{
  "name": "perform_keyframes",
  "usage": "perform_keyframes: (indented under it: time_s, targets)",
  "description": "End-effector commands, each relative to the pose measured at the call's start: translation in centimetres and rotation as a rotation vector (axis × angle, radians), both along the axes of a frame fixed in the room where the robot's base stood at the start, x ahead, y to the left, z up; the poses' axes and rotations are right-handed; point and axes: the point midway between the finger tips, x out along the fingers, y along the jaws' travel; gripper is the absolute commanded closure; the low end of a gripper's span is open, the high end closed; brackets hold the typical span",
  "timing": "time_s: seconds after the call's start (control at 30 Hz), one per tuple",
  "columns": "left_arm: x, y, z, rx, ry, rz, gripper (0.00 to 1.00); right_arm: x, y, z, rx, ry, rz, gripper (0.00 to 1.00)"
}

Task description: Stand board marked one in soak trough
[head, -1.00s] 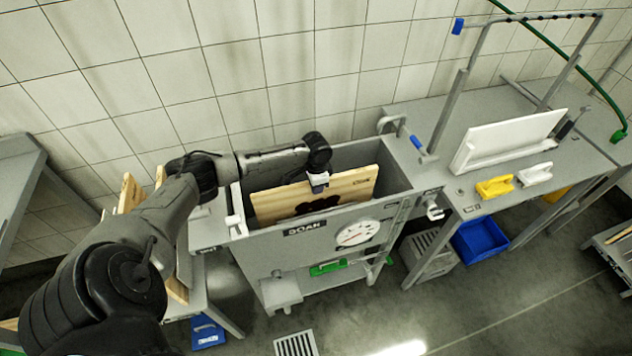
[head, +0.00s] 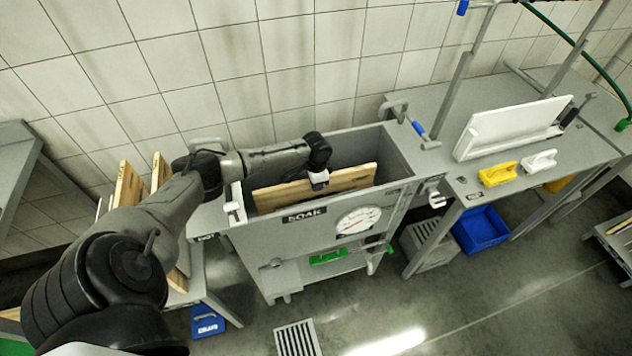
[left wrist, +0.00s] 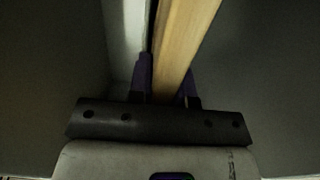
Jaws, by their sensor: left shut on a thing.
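A wooden board (head: 345,180) stands on edge inside the grey soak trough (head: 290,233), which is labelled SOAK. Only the upper strip of the board shows above the front wall; its lower part and any number on it are hidden. My left gripper (head: 318,183) is shut on the board's top edge. In the left wrist view the board (left wrist: 186,40) runs between the two fingers (left wrist: 167,85), with a pale trough wall close beside it. My right gripper is not in view.
Other wooden boards (head: 128,190) stand on a rack left of the trough. A dial gauge (head: 357,221) is on the trough front. At right, a table holds a white board (head: 510,128) and yellow (head: 498,174) and white brushes. A blue bin (head: 480,230) is below.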

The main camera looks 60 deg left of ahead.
Motion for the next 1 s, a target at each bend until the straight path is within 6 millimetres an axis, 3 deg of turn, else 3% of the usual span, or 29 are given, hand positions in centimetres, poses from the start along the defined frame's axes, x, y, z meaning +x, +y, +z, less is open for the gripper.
perform_keyframes:
  time_s: [0.27, 0.3, 0.6, 0.87, 1.0]
  targets:
    - [0.1, 0.1, 0.1, 0.0, -0.003, 0.001, 1.0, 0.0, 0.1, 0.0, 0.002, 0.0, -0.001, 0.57]
    - [0.1, 0.1, 0.1, 0.0, -0.003, 0.001, 0.8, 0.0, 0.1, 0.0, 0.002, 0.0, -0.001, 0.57]
    - [0.0, 0.0, 0.0, 0.001, -0.001, 0.001, 0.51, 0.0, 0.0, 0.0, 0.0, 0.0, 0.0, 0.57]
    - [-0.1, 0.0, 0.0, 0.0, 0.002, 0.0, 0.51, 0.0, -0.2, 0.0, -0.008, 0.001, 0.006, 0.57]
    - [0.0, 0.1, 1.3, 0.002, 0.0, 0.001, 0.51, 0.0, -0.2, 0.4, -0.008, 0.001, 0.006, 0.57]
